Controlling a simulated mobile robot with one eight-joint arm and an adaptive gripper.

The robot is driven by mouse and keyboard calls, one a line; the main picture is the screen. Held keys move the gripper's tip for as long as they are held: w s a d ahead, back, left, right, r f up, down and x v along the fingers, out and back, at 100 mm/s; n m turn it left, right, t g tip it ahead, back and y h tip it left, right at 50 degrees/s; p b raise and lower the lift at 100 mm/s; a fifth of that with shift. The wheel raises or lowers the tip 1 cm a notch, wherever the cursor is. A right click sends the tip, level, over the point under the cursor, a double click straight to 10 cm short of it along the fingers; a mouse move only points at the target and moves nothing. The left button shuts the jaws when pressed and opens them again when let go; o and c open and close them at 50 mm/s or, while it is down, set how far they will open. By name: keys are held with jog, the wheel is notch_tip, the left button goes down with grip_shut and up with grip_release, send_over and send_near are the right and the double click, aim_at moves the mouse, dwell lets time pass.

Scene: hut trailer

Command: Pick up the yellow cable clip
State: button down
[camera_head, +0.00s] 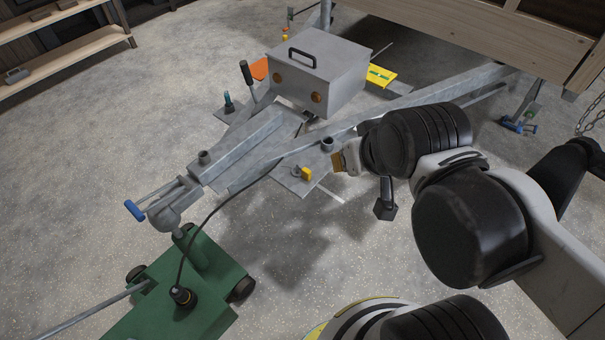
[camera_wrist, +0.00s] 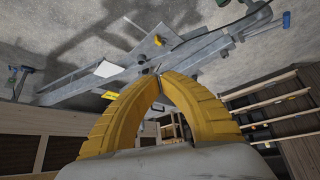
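The small yellow cable clip (camera_head: 306,174) sits on a grey metal plate (camera_head: 290,184) beside the trailer's drawbar in the head view. In the wrist view it appears as a small yellow piece (camera_wrist: 158,40) beyond my fingertips. My gripper (camera_head: 338,162) is to the right of the clip in the head view, apart from it. Its two yellow curved fingers (camera_wrist: 160,76) meet at the tips in the wrist view, with nothing seen between them. The clip's underside is hidden.
A grey box with a black handle (camera_head: 315,75) stands on the drawbar behind the plate. A black cable (camera_head: 203,222) runs to a green wheeled unit (camera_head: 165,300). Open concrete floor lies at left.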

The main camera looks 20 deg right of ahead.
jog(key=c, duration=1.6)
grip_release()
jog(key=o, duration=0.4)
jog(key=shift+w+r+m, duration=0.15)
jog(key=shift+w+m, duration=0.15)
jog(key=m+g+b, duration=0.1)
jog(key=m+g, duration=0.6)
jog(key=m, duration=2.1)
send_over(304, 168)
notch_tip(304, 168, down, 32)
notch_tip(304, 168, down, 5)
jog(key=shift+d+f+b, duration=0.15)
jog(key=shift+f+b, duration=0.05)
jog(key=shift+b, duration=0.8)
jog(key=shift+a+f+b, duration=0.15)
jog(key=shift+f+b, duration=0.55)
jog(key=shift+f, duration=0.6)
jog(key=shift+a+f+b, duration=0.1)
jog(key=shift+f+b, duration=0.6)
jog(key=shift+f, duration=0.55)
